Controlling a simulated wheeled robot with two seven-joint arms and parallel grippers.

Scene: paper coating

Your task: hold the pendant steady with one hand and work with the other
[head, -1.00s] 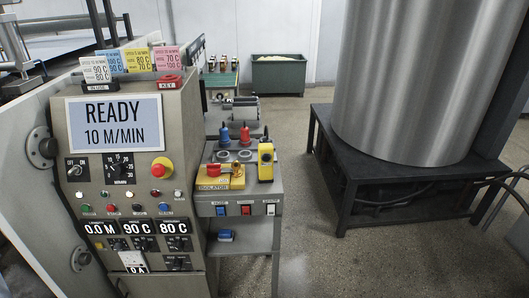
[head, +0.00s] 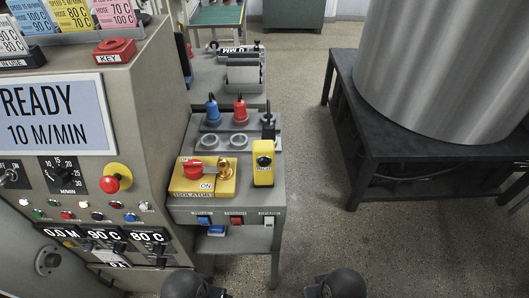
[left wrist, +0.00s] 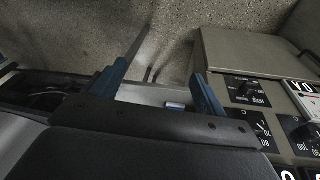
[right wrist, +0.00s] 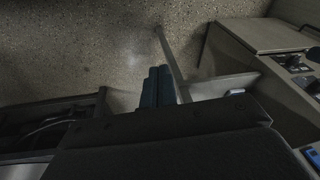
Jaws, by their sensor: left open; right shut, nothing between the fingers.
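A yellow pendant (head: 263,165) with a black round knob stands upright at the right of the small grey side table (head: 225,206). Neither gripper touches it. My left gripper (left wrist: 160,84) is open and empty in the left wrist view, with its two blue fingers apart above the floor near the console panel. My right gripper (right wrist: 157,86) is shut and empty in the right wrist view, its blue fingers together. In the head view only dark rounded parts of my arms show at the bottom edge; the gripper fingers are out of that view.
A yellow isolator box (head: 203,178) with a red knob and a brass-coloured padlock sits left of the pendant. Blue (head: 212,110) and red (head: 240,110) plugs stand behind. The console (head: 130,150) reads READY. A black stand (head: 420,155) carries a steel drum. Floor between is clear.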

